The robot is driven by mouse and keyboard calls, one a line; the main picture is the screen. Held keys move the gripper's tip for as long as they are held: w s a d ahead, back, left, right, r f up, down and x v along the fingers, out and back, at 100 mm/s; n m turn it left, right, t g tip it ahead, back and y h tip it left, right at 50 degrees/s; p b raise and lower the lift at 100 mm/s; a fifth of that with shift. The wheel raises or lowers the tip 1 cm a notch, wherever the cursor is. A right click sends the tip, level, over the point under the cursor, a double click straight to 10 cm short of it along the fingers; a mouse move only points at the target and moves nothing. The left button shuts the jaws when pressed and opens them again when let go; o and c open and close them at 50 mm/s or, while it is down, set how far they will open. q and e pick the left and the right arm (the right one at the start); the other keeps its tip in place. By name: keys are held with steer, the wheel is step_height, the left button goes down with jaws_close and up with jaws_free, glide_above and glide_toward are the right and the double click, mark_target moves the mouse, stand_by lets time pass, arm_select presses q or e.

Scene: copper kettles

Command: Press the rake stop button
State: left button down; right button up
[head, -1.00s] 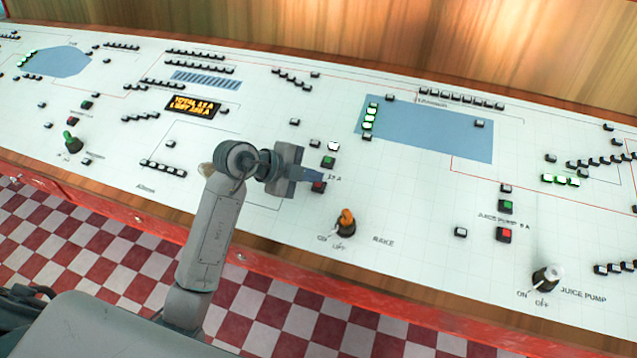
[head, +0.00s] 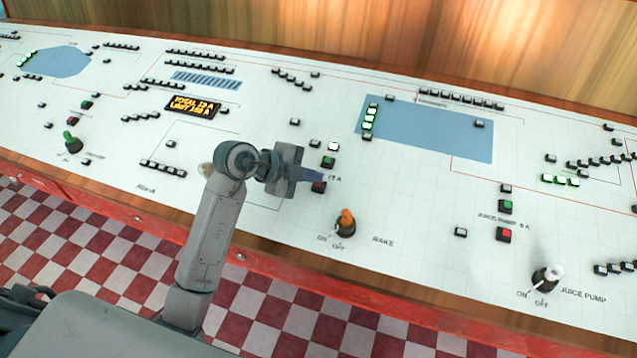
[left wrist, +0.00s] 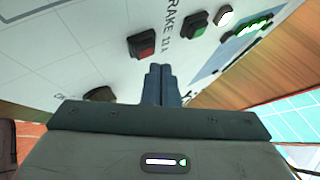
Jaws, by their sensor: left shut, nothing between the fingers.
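The red rake stop button (head: 318,188) sits in a dark frame on the white panel, below the green button (head: 328,162). It also shows in the left wrist view (left wrist: 143,43), beside the label RAKE. My left gripper (head: 318,177) is shut and empty, its blue-grey fingertips partly over the red button in the head view. In the left wrist view the fingertips (left wrist: 161,70) end just short of the red button and slightly to its right. I cannot tell whether they touch the panel. My right gripper is not in view.
The orange-topped rake switch (head: 346,222) stands up from the panel just below the button. A lit white button (head: 333,146) is above the green one. The juice pump's red button (head: 506,235) and switch (head: 546,277) are to the right.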

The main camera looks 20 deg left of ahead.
arm_select(q)
steer(key=shift+f, duration=0.15)
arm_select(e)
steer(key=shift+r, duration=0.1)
arm_select(q)
steer(key=shift+f, duration=0.2)
steer(key=shift+w, duration=0.1)
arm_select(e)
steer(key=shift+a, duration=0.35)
arm_select(q)
steer(key=shift+f, duration=0.35)
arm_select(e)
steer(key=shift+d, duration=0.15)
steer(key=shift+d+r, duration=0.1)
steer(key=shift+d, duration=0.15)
arm_select(q)
steer(key=shift+r+p, duration=0.7)
steer(key=shift+p, duration=0.35)
steer(key=shift+r, duration=0.1)
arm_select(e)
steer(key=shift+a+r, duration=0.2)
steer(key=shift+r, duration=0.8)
